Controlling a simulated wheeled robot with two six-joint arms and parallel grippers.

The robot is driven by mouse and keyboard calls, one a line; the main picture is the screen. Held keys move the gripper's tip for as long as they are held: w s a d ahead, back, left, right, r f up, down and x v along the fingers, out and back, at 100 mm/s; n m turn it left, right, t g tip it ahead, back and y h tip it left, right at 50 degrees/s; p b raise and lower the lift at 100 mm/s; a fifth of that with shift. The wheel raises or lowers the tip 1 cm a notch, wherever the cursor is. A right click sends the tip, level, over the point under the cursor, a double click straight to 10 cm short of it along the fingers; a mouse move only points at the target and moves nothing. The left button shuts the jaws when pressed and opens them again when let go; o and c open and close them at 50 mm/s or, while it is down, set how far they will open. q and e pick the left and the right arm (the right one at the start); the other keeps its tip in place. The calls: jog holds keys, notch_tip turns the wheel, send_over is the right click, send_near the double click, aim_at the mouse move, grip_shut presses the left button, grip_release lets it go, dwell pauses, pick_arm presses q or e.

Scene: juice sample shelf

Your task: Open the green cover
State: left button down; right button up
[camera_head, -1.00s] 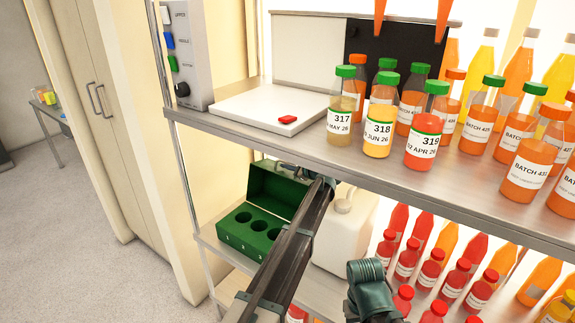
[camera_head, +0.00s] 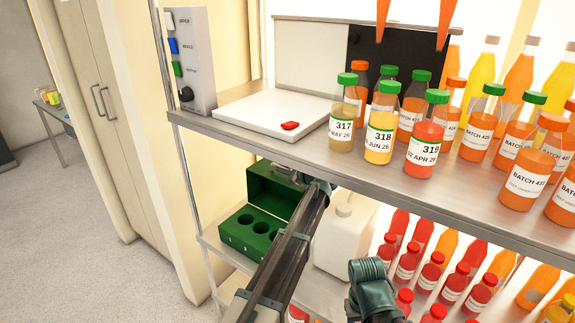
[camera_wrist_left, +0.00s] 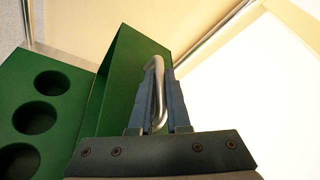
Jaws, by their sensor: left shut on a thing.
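The green box (camera_head: 236,238) stands on the lower shelf at the left, with round holes in its top. Its green cover (camera_head: 262,185) stands raised at the back of the box. In the left wrist view the cover (camera_wrist_left: 125,85) stands up beside the holes of the box (camera_wrist_left: 72,75). A silver handle (camera_wrist_left: 156,90) on the cover lies between the fingers of my left gripper (camera_wrist_left: 160,95), which is shut on it. In the head view my left gripper (camera_head: 292,172) is at the cover's upper right edge, partly hidden under the upper shelf.
A white jug (camera_head: 345,235) stands right of the box, close to my left arm. Red bottles (camera_head: 430,270) fill the lower shelf further right. The upper shelf's front edge (camera_head: 330,172) runs just above my left gripper, with labelled bottles (camera_head: 380,130) and a white scale (camera_head: 272,112) on it.

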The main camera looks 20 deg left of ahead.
pick_arm(q)
jog(key=shift+d+f, duration=0.1)
jog(key=c, duration=1.2)
grip_release()
jog(key=shift+w, duration=0.1)
jog(key=shift+o, duration=0.2)
jog(key=shift+s+d+r, duration=0.2)
jog(key=shift+s+d, duration=0.05)
jog(key=shift+d, duration=0.05)
notch_tip(320, 180, up, 3)
jog(key=p, duration=0.4)
send_over(304, 189)
jog(key=shift+s+r, duration=0.1)
jog(key=shift+r, duration=0.05)
jog(key=shift+v, duration=0.9)
